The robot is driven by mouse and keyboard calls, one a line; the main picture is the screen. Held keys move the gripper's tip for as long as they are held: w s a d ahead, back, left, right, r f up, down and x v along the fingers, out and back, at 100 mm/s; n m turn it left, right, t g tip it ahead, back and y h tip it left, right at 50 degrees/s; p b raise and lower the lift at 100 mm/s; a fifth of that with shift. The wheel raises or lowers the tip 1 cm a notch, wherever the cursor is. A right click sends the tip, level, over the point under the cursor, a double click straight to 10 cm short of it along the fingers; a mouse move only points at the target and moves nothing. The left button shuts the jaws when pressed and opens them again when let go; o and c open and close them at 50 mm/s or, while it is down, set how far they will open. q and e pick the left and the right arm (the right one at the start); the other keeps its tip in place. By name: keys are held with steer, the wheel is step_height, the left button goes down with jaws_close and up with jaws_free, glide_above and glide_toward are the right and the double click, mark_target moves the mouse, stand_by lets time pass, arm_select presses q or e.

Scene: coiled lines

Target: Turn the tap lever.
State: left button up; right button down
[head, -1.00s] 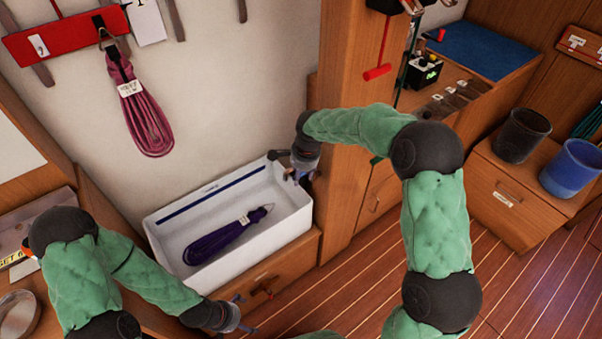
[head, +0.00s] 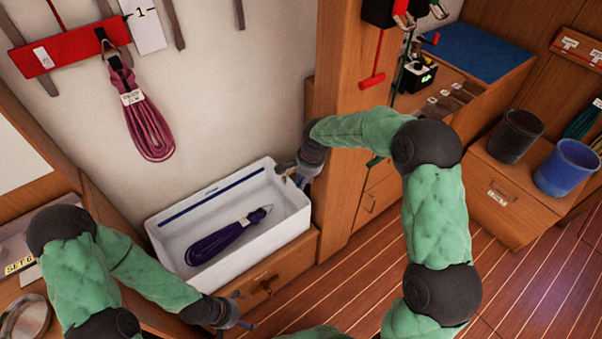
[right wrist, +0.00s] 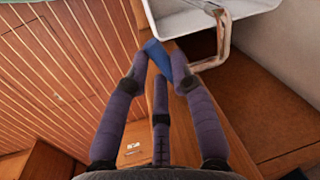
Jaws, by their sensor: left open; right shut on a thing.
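My right gripper (head: 291,177) is at the right end of the white basin (head: 163,246), by the wooden post. In the right wrist view its fingers (right wrist: 161,68) are closed around a short blue piece (right wrist: 155,52), which looks like the tap lever's grip. A pale bent pipe (right wrist: 222,45), perhaps the tap, stands close beside it at the basin's edge. In the head view the lever is hidden by my gripper. My left gripper (head: 238,313) is open and empty, low in front of the drawer under the basin.
A purple coil (head: 222,238) lies in the basin. A pink coil (head: 147,125) hangs from a red rack (head: 62,53) on the wall. A black bin (head: 516,136) and a blue bin (head: 568,168) stand on a cabinet at right. The wooden post (head: 347,120) is close to my right gripper.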

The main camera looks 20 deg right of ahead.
steer(key=shift+s+d+n+p, duration=0.2)
steer(key=shift+d+n+p, duration=0.05)
steer(key=shift+n+p, duration=0.35)
steer(key=shift+s+d+n+p, duration=0.25)
steer(key=shift+n+p, duration=0.2)
steer(key=shift+n, duration=0.25)
steer(key=c, duration=1.1)
jaws_free()
steer(key=shift+o, duration=0.2)
step_height(320, 180, up, 12)
steer(key=s+d, duration=0.1)
steer(key=d, duration=0.1)
steer(key=shift+s+f, duration=0.15)
